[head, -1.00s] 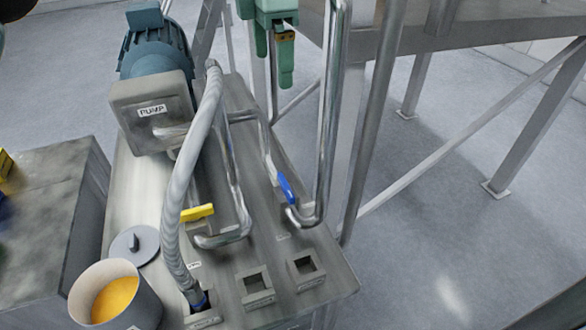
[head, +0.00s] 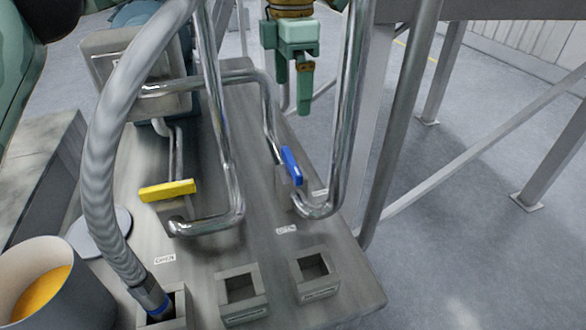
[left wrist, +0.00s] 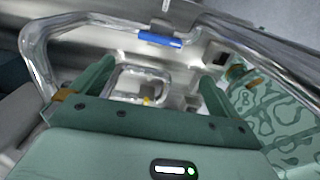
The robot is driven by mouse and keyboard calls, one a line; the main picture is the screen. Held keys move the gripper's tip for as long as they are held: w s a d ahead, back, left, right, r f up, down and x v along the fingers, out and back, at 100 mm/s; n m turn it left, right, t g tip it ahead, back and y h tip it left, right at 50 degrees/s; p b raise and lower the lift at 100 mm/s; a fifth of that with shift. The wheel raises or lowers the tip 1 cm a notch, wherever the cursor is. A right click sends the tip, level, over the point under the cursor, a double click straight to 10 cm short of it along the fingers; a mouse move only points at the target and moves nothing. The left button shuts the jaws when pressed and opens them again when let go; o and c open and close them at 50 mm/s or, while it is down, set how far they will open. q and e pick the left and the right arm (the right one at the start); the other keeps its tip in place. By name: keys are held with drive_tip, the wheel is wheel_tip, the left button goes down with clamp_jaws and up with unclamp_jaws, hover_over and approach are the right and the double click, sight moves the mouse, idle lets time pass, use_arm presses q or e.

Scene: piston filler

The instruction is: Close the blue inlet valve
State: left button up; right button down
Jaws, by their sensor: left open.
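The blue inlet valve has a blue lever handle (head: 291,167) on a bent steel pipe at the right of the machine's deck. The handle runs roughly lengthwise in the head view, leaning slightly, with a small label (head: 287,230) in front of it. It also shows as a blue bar in the left wrist view (left wrist: 160,40), past my fingers. My left gripper (head: 293,92) points down above and behind the handle in the head view, apart from it. Its two fingers stand open and empty in the left wrist view (left wrist: 156,74). My right gripper is not in view.
A steel pipe (head: 345,110) rises close to the right of the gripper and handle. A yellow valve handle (head: 167,190), a ribbed hose (head: 95,165) and a pot of orange liquid (head: 30,285) are at the left. Two square sockets (head: 240,290) sit in front.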

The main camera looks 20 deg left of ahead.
sight(291, 160)
use_arm(q)
wheel_tip(291, 160, down, 16)
drive_tip(key=shift+s+r+b, duration=0.1)
drive_tip(key=shift+b, duration=0.95)
drive_tip(key=c, duration=0.7)
